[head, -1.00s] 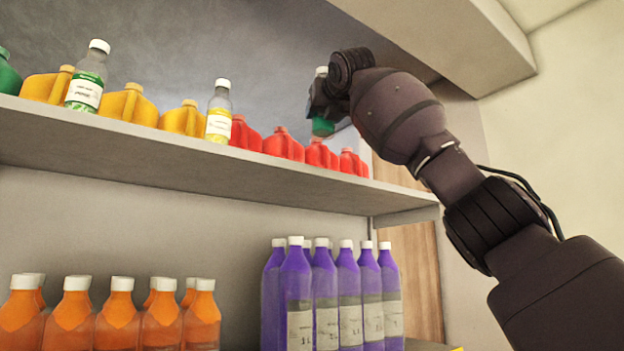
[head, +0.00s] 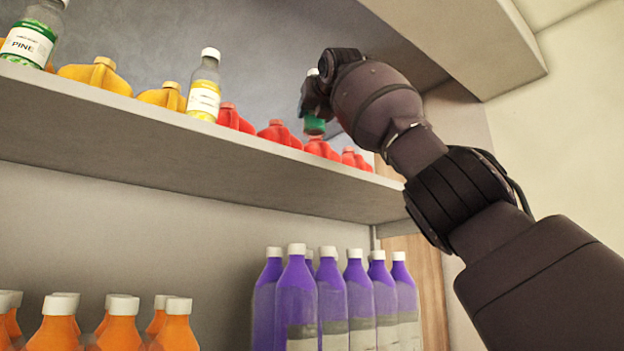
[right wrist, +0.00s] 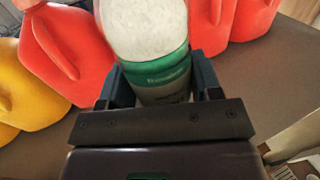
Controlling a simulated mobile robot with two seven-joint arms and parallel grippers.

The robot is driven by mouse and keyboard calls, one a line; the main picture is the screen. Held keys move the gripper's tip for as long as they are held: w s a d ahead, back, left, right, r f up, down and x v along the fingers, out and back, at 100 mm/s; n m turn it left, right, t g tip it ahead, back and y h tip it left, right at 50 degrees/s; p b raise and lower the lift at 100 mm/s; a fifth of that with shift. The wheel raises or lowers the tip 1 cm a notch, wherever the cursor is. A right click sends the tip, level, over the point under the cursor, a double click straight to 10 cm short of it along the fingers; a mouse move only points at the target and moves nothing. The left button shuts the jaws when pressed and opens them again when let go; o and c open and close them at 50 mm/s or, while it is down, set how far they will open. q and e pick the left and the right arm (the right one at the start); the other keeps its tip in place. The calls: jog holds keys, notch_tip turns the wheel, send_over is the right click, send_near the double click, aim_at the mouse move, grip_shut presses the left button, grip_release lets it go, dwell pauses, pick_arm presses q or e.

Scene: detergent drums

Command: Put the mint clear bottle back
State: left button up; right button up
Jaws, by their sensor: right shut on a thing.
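The mint clear bottle has a white cap and a green lower part (head: 314,125) in the head view. My right gripper (head: 316,100) is shut on it and holds it upright at the upper shelf (head: 230,145), in front of the red jugs. My left gripper is not in view.
Red jugs (head: 278,132) and yellow jugs (head: 95,76) line the upper shelf. A pine bottle (head: 30,42) and a yellow clear bottle (head: 204,90) stand at the shelf's front. Purple bottles (head: 296,300) and orange bottles (head: 120,330) stand below.

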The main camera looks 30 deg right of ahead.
aim_at(317, 131)
jog(key=shift+s+a+r, duration=0.1)
jog(key=shift+s, duration=0.25)
jog(key=shift+w+f, duration=0.15)
jog(key=shift+f, duration=3.3)
notch_tip(317, 131, down, 2)
jog(key=shift+f, duration=0.2)
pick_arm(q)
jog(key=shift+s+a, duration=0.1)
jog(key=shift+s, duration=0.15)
pick_arm(e)
jog(key=shift+f, duration=0.15)
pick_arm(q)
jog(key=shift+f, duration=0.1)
pick_arm(e)
jog(key=shift+f, duration=0.3)
jog(key=o, duration=1.1)
